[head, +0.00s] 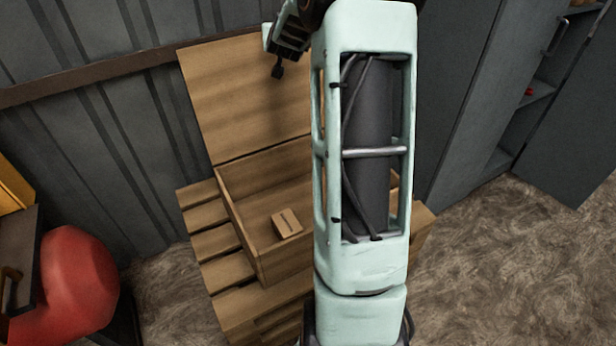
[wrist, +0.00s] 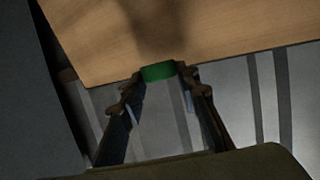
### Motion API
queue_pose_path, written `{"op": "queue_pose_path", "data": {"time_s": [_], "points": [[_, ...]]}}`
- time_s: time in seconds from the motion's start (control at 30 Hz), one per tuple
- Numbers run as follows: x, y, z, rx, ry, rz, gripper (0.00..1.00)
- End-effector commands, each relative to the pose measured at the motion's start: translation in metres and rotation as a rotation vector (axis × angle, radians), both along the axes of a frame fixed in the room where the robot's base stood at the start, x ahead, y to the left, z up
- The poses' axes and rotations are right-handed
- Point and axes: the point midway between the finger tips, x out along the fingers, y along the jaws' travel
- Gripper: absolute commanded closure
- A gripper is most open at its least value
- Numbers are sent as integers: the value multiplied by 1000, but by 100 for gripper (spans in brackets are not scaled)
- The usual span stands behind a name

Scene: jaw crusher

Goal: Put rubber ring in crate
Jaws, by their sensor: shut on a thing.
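The crate (head: 240,228) is an open wooden box with its lid (head: 235,100) raised at the back. My arm hides its right part in the head view. My gripper (head: 278,70) is high in front of the raised lid, above the box opening. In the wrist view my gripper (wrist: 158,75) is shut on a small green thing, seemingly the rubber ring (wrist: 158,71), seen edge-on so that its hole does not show. Wood fills the top of that view beyond the fingertips. The held thing cannot be made out in the head view.
A small brown box (head: 287,223) lies inside the crate. The crate stands on a slatted wooden pallet (head: 222,271) by a grey ribbed wall (head: 120,150). A red rounded machine part (head: 78,285) is at left. Grey cabinets (head: 480,100) stand at right, with bare floor before them.

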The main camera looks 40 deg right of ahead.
Motion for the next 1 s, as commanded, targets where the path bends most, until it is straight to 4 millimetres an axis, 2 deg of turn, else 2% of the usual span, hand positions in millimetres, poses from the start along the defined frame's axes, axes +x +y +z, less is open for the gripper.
{"op": "queue_pose_path", "data": {"time_s": [0.27, 0.37, 0.47, 0.6, 0.77, 0.87, 1.0], "points": [[-12, -37, -12, 3, 0, -188, 89], [-22, -56, -22, 3, 3, -291, 89], [-39, -79, -41, 3, 4, -439, 89], [-69, -104, -71, 2, 8, -642, 89], [-110, -119, -114, 2, 11, -888, 89], [-141, -120, -148, 1, 13, -1058, 89], [-187, -103, -201, -4, 12, -1298, 89]]}}
